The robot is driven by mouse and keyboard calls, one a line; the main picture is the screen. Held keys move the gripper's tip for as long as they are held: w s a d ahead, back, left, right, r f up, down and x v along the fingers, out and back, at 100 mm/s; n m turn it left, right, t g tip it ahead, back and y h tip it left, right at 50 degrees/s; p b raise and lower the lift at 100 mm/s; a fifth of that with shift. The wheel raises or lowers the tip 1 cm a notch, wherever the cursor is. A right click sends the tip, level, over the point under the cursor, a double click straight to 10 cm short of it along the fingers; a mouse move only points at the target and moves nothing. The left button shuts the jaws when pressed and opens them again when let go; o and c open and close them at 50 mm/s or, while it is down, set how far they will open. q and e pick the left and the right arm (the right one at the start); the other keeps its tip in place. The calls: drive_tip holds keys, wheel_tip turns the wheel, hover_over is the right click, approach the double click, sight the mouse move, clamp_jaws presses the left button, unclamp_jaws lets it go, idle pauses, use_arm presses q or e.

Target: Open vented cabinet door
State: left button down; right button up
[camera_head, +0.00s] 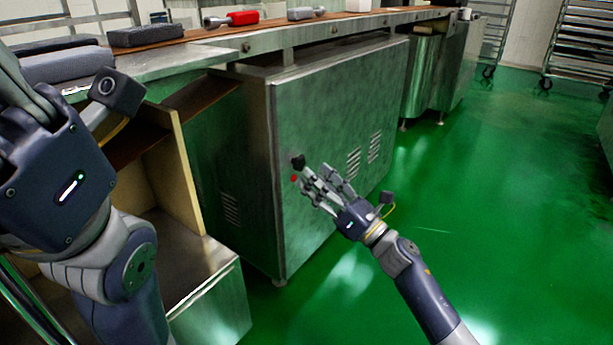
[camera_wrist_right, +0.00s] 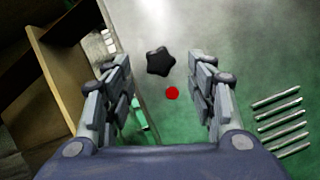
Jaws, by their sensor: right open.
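The vented cabinet door (camera_head: 325,110) is a grey metal panel below the counter and looks closed. It has two sets of vent slots, and slots also show in the right wrist view (camera_wrist_right: 277,115). A black star-shaped knob (camera_head: 298,162) sits near its left edge, with a red dot (camera_head: 294,179) just below. In the right wrist view the knob (camera_wrist_right: 160,61) lies ahead, between the open fingers. My right gripper (camera_head: 322,187) is open and empty at the door's front; contact is not clear. My left gripper (camera_head: 60,90) is at the far left, its fingers partly cut off.
A metal counter (camera_head: 200,60) runs above the cabinet, holding a red-handled tool (camera_head: 240,18) and grey blocks (camera_head: 145,35). An open wooden shelf (camera_head: 180,170) stands left of the cabinet. Green floor (camera_head: 480,200) is clear at right; wheeled racks (camera_head: 580,45) stand far back.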

sight(302, 165)
drive_tip(key=shift+b+x, duration=0.5)
drive_tip(key=shift+x, duration=1.4)
drive_tip(key=shift+c, duration=0.3)
clamp_jaws()
drive_tip(key=shift+d, duration=0.1)
